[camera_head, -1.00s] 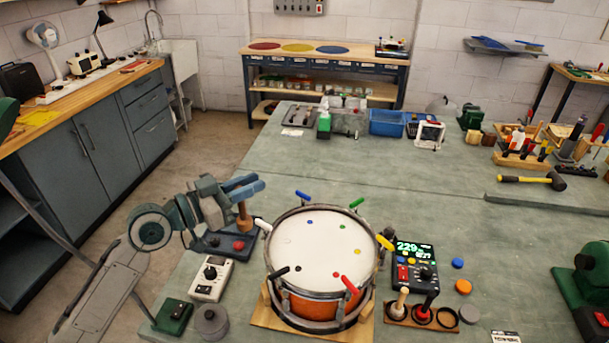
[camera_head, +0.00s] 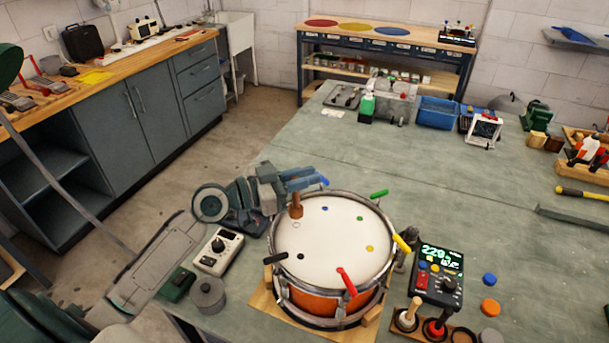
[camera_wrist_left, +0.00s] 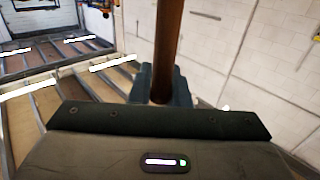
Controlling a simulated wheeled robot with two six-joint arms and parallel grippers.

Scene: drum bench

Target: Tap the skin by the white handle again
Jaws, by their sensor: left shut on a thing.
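The drum (camera_head: 345,235) has a pale skin, a metal rim and an orange shell. Coloured handles ring it: black (camera_head: 276,258), red (camera_head: 346,282), yellow (camera_head: 401,243), green (camera_head: 379,194) and blue (camera_head: 322,180). The white handle is not visible now; my left arm covers that rim area. My left gripper (camera_head: 302,181) is shut on a brown wooden tapper (camera_head: 296,206), whose shaft also shows in the left wrist view (camera_wrist_left: 168,45). The tapper hangs upright over the skin's upper left edge. I cannot tell whether it touches. My right gripper is not in view.
A white control box (camera_head: 219,251) and a grey round pot (camera_head: 207,294) stand left of the drum. A black meter with a green display (camera_head: 439,272) and a wooden rack with stampers (camera_head: 420,325) stand at its right.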

